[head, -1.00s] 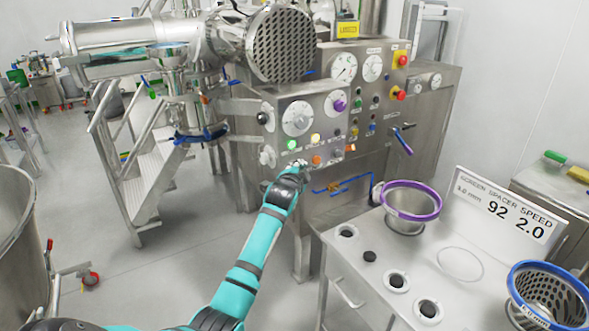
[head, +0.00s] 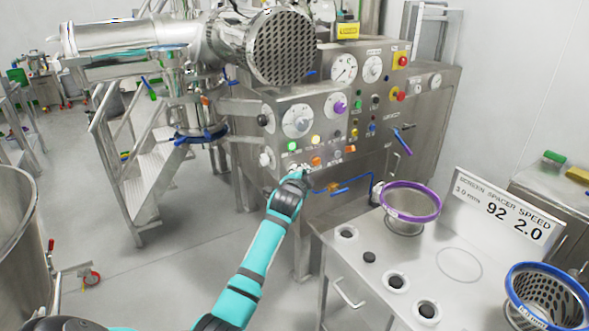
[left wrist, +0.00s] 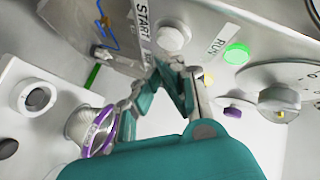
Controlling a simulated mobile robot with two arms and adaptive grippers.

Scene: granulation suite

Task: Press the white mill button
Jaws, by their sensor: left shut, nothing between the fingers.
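The mill control panel (head: 330,115) is a steel cabinet with dials, lamps and buttons. In the left wrist view a round white button (left wrist: 172,38) sits between the START and RUN labels, beside a lit green lamp (left wrist: 237,53). The green lamp also shows in the head view (head: 292,146). My left gripper (head: 299,172) is at the panel's lower left, below the green lamp, shut and empty. In the left wrist view its fingertips (left wrist: 174,68) are just below the white button; I cannot tell whether they touch it. My right gripper is not in view.
An orange button (head: 316,160) and a blue pipe (head: 345,184) are close to my left gripper. A steel table (head: 350,262) with a purple-rimmed screen (head: 410,214) and a speed sign (head: 505,212) stands at the right. Open floor lies at the left.

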